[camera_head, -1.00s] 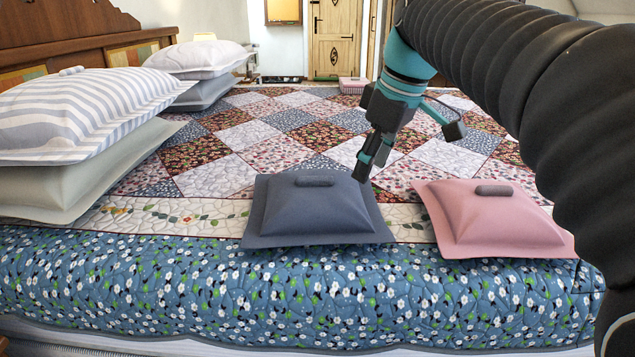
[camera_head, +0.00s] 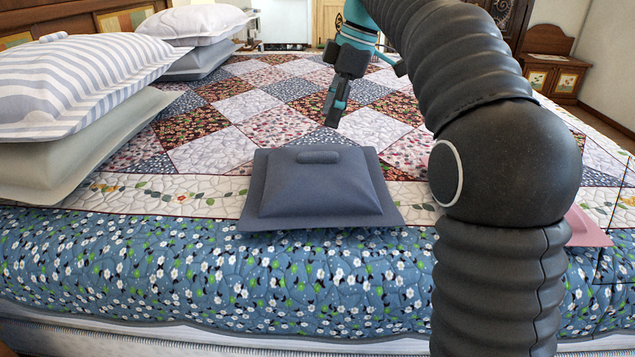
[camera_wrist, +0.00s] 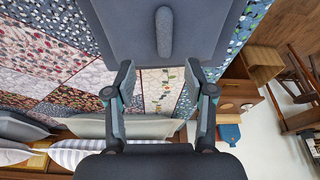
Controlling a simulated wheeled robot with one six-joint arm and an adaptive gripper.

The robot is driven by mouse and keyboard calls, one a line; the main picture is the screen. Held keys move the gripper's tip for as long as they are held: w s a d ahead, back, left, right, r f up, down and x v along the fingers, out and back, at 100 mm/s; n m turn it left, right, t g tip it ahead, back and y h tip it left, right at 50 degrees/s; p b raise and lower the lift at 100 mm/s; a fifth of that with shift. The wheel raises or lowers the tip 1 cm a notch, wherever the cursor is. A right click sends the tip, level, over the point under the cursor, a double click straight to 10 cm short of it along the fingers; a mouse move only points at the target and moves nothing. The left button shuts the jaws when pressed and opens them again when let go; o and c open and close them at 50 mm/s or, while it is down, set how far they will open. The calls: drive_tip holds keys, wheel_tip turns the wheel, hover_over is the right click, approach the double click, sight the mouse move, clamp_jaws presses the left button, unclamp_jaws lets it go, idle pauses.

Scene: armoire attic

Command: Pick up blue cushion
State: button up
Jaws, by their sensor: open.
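The blue cushion (camera_head: 318,188) lies flat on the front part of the bed, with a darker rounded handle (camera_head: 318,157) on its top. My gripper (camera_head: 334,112) is in the air above and behind the cushion, with its fingers pointing down. In the wrist view the cushion (camera_wrist: 125,30) and its handle (camera_wrist: 164,32) show at the top, beyond the fingertips. My gripper (camera_wrist: 163,75) is open there, with nothing between its fingers. It looks apart from the cushion.
A pink cushion (camera_head: 588,228) is mostly hidden behind my arm at the right. Striped (camera_head: 75,85) and grey pillows (camera_head: 85,150) are stacked at the left, with more pillows (camera_head: 198,22) behind. The patchwork quilt (camera_head: 235,150) around the blue cushion is clear.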

sight(319, 152)
drive_tip(key=shift+x, duration=1.25)
drive_tip(key=x, duration=0.2)
drive_tip(key=b+x, duration=0.1)
drive_tip(key=shift+s+f, duration=0.4)
drive_tip(key=shift+a+f, duration=0.25)
drive_tip(key=shift+f, duration=0.4)
drive_tip(key=shift+c, duration=0.2)
clamp_jaws()
